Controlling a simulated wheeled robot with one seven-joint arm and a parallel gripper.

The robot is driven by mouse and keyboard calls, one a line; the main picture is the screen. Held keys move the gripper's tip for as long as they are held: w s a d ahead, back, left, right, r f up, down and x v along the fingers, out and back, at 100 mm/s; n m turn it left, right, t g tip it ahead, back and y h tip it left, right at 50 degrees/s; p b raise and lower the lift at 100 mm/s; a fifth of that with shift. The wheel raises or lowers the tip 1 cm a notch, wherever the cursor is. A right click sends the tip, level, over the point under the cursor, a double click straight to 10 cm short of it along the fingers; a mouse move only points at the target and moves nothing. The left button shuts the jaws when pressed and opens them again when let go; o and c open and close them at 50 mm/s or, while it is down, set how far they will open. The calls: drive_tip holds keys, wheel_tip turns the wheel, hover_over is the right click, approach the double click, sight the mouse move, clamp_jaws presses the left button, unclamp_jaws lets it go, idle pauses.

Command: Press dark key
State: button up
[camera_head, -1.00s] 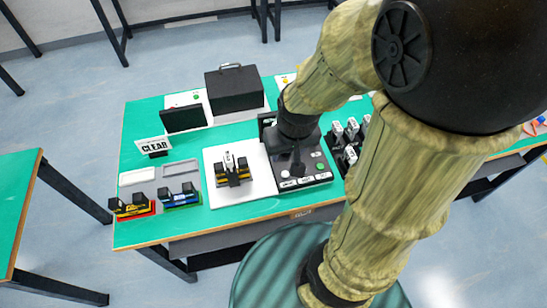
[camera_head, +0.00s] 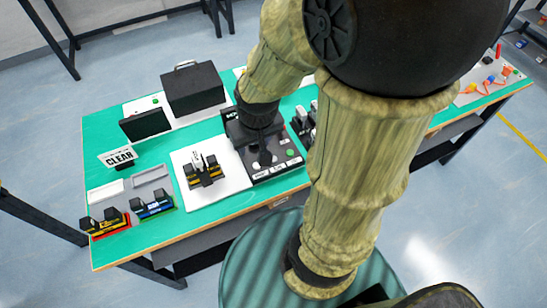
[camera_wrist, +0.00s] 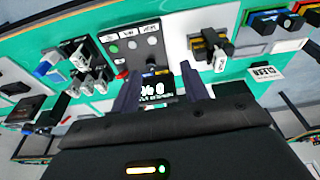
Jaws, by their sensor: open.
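A dark control panel (camera_head: 286,166) stands on the green table beside a white board. A red button (camera_wrist: 122,75) and a lit display (camera_wrist: 157,90) are nearer. My gripper (camera_wrist: 161,82) is open and empty, its two dark fingers on either side of the display. In the head view my gripper (camera_head: 264,154) is above the panel, partly hiding it. Contact with a key cannot be told.
A white board (camera_head: 222,190) carries a black and yellow part (camera_head: 203,172). A CLEAR sign (camera_head: 119,157), a black screen (camera_head: 143,125) and a black box (camera_head: 194,89) stand to the left. Dark fixtures with white-topped parts (camera_wrist: 80,60) stand close on the panel's other side.

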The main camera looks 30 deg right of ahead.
clamp_jaws()
idle(1.5)
